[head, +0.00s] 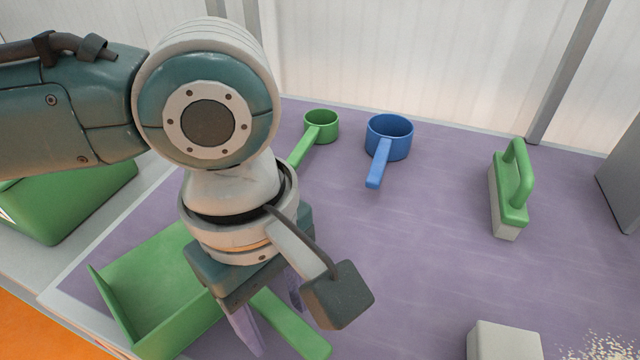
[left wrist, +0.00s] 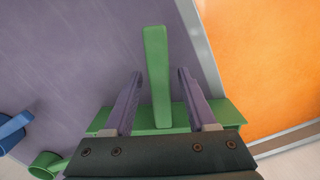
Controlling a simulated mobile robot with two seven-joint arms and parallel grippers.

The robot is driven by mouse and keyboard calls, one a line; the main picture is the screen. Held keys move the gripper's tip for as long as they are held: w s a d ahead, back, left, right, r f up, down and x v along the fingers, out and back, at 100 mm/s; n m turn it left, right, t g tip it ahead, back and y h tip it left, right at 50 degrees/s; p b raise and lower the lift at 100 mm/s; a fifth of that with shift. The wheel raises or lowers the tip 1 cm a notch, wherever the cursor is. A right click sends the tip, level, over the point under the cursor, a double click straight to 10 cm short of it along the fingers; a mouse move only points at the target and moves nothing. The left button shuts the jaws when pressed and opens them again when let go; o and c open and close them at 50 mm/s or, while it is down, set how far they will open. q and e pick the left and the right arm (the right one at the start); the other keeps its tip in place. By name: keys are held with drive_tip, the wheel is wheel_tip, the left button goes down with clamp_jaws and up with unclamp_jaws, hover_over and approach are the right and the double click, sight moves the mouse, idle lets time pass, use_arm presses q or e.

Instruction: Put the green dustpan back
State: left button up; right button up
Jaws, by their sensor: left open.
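The green dustpan (head: 145,295) lies on the purple mat at the lower left of the head view, its handle (head: 290,325) pointing right and toward the front. My left gripper (head: 268,315) is open above the handle and points down, and my left arm hides part of the dustpan. In the left wrist view the handle (left wrist: 156,75) runs between the two spread fingers of my left gripper (left wrist: 158,74), with a gap on each side. I cannot tell how far the fingertips are above the mat. My right gripper is not in view.
On the purple mat (head: 430,250) stand a green scoop (head: 320,125), a blue scoop (head: 390,135), a green-handled brush (head: 510,190) and a pale block (head: 503,342). Crumbs (head: 610,346) lie at the lower right. A green bin (head: 70,205) is at the left. The mat's middle is clear.

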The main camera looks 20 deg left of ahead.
use_arm(q)
wheel_tip(320, 180, up, 12)
drive_tip(key=p, duration=0.4)
drive_tip(key=d+m, duration=0.1)
drive_tip(key=s+d+f+m+h, duration=0.1)
drive_tip(key=d+m, duration=0.1)
drive_tip(key=m, duration=0.1)
drive_tip(key=shift+s+f+t+h, duration=0.2)
drive_tip(key=shift+s+t+h, duration=0.2)
drive_tip(key=s+a+f+m+t+y, duration=0.1)
drive_tip(key=s+a+f+m, duration=0.1)
drive_tip(key=s+a+m, duration=0.2)
drive_tip(key=s+a+f+m+t+y, duration=0.1)
drive_tip(key=s+a+f+m+t, duration=0.1)
drive_tip(key=s+a+m, duration=0.2)
drive_tip(key=a+m, duration=0.2)
drive_tip(key=a, duration=0.2)
drive_tip(key=shift+a+m, duration=0.15)
drive_tip(key=shift+m, duration=0.15)
drive_tip(key=shift+w, duration=0.1)
